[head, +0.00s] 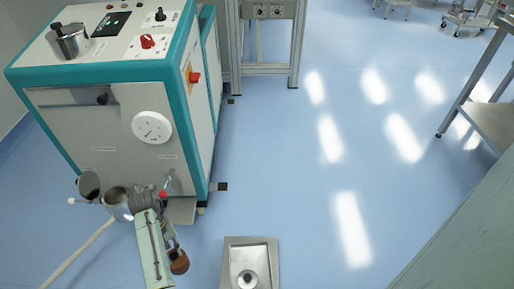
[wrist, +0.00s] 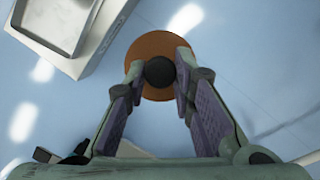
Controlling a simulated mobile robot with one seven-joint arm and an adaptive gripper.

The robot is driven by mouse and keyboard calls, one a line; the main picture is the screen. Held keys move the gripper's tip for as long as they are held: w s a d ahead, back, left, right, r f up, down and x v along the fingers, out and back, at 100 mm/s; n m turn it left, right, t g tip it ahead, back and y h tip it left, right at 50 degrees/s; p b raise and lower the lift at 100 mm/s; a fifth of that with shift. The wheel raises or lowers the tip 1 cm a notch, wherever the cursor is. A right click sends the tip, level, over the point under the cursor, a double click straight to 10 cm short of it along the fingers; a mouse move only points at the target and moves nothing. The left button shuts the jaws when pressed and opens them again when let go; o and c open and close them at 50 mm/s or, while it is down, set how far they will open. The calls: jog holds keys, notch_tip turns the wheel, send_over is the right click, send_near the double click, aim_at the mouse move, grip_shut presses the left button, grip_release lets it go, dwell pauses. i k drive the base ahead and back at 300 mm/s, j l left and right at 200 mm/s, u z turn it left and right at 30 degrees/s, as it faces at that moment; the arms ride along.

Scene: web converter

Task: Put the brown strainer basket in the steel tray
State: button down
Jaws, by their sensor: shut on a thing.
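The brown strainer basket (head: 180,263) shows in the head view at the lower left, at the end of my arm. In the wrist view it is a round brown disc (wrist: 160,47) with a dark knob in the middle. My gripper (wrist: 160,73) is shut on that knob, with a fingertip at each side. The basket is held above the blue floor. The steel tray (head: 232,262) is at the bottom of the head view, right of the basket and apart from it. The tray's edge (wrist: 82,55) also shows at the top left of the wrist view.
A round steel piece (head: 247,280) with a dark centre is in the tray. A teal and white machine (head: 75,120) stands at the left, with steel cups (head: 117,204) at its front. Open blue floor lies to the right. A steel table (head: 490,122) is at the far right.

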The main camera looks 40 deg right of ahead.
aim_at(250, 259)
jog(key=k+l, duration=0.1)
jog(key=l, duration=0.35)
jog(key=k+l, duration=0.15)
jog(key=l, duration=0.3)
jog(key=k+l, duration=0.1)
jog(key=l, duration=0.35)
jog(key=u, duration=0.05)
